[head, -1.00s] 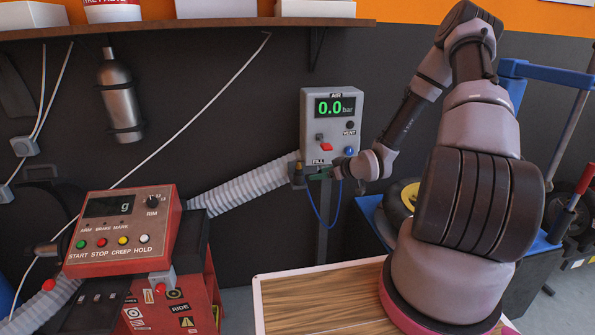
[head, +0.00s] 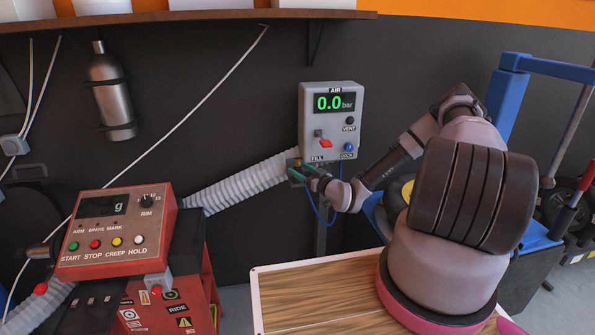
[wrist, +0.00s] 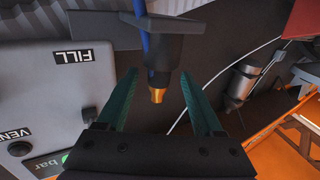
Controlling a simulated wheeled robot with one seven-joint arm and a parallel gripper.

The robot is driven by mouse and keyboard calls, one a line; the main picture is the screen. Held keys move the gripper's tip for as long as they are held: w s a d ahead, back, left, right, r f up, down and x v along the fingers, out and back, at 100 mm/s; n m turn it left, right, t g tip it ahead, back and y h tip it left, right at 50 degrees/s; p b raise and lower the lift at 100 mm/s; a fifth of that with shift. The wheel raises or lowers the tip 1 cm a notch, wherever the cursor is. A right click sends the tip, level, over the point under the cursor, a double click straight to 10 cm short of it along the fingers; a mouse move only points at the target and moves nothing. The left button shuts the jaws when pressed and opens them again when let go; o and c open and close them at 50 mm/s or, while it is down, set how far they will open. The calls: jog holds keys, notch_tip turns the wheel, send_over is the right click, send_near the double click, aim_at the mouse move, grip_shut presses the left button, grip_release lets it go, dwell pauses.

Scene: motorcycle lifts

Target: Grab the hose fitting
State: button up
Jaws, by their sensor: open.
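The hose fitting (wrist: 157,93) shows in the wrist view as a brass tip below a dark body, with a blue hose running from it through a dark holder (wrist: 180,44). My gripper (wrist: 159,75) is open, its green fingers apart to either side of the fitting's line. I see gaps between the fitting and both fingers; whether it lies at their exact depth I cannot tell. In the head view my gripper (head: 301,170) is at the lower left of the grey air box (head: 312,135); the fitting is too small to tell there.
The blue hose (head: 319,207) loops below the air box, close to my gripper. A ribbed grey duct (head: 240,184) runs behind it to the left. A red control console (head: 115,228) stands at left. A wooden tabletop (head: 325,290) is below.

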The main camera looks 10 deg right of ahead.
jog(key=x, duration=0.5)
jog(key=shift+w+r, duration=0.1)
jog(key=shift+w, duration=0.1)
grip_shut()
